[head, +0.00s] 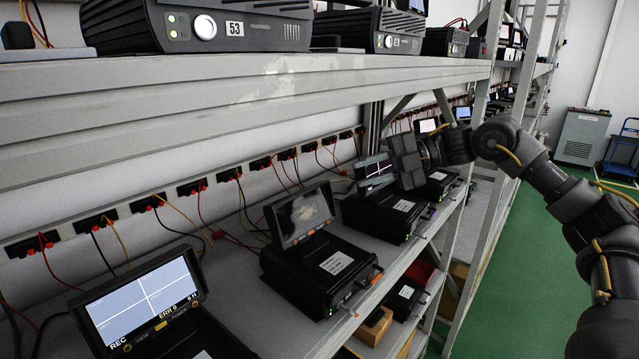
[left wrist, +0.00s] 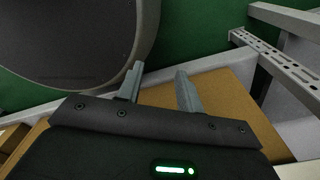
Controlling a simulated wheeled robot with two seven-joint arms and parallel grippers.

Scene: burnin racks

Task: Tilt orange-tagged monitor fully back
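The unit with an orange tag (head: 364,283) on its front edge is a black box (head: 305,272) on the middle shelf. Its monitor (head: 303,213) is raised and leans back a little, with a dull greyish-brown screen. My right gripper (head: 405,161) is farther along the shelf, beside the raised monitor (head: 374,171) of the purple-tagged unit. It is apart from the orange-tagged monitor.
A nearer unit's monitor (head: 145,300) shows a white cross and "ERR". An upper shelf (head: 250,90) with more boxes overhangs the row. Red, black and yellow cables run behind. A cardboard box (head: 374,326) lies below. The green floor aisle (head: 500,270) is on the right.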

